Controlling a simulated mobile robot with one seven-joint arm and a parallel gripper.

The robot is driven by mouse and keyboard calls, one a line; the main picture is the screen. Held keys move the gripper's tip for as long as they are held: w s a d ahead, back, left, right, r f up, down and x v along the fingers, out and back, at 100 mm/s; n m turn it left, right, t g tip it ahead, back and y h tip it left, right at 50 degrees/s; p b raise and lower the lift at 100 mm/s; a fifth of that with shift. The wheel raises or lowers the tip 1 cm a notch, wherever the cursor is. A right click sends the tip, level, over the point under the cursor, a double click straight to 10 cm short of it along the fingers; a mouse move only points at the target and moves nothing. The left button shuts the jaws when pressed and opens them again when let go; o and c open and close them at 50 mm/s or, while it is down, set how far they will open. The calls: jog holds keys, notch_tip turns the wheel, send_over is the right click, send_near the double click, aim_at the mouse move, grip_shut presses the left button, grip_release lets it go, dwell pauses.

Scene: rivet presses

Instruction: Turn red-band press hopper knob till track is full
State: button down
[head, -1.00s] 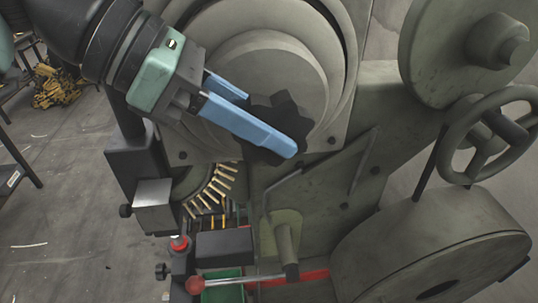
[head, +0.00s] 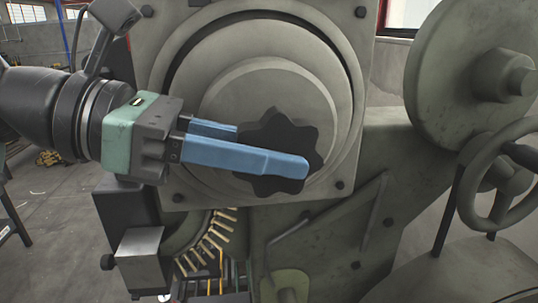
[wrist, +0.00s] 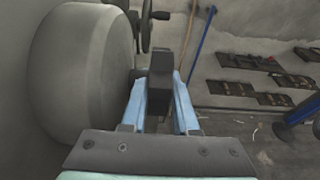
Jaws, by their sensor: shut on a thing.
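The black star-shaped knob (head: 293,130) sits at the centre of the round grey hopper (head: 222,75) on the press front. My gripper (head: 272,152) reaches in from the left, its two blue fingers shut on the knob. In the wrist view the dark knob (wrist: 161,70) shows between the fingers (wrist: 158,98), with the grey hopper drum (wrist: 80,75) at left. Brass rivets (head: 208,243) fan out along a curved guide below the hopper. The track below them is only partly visible at the bottom edge, so its fill cannot be told.
A spoked handwheel (head: 470,205) and a large grey wheel (head: 465,55) stand at the right. A metal block (head: 140,258) juts out below my gripper. Open floor (head: 60,210) lies at the left.

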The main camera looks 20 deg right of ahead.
jog(key=shift+r, duration=0.1)
jog(key=c, duration=0.9)
grip_release()
jog(key=shift+c, duration=0.2)
jog(key=b+v, duration=0.1)
jog(key=v, duration=1.2)
jog(key=shift+a, duration=0.1)
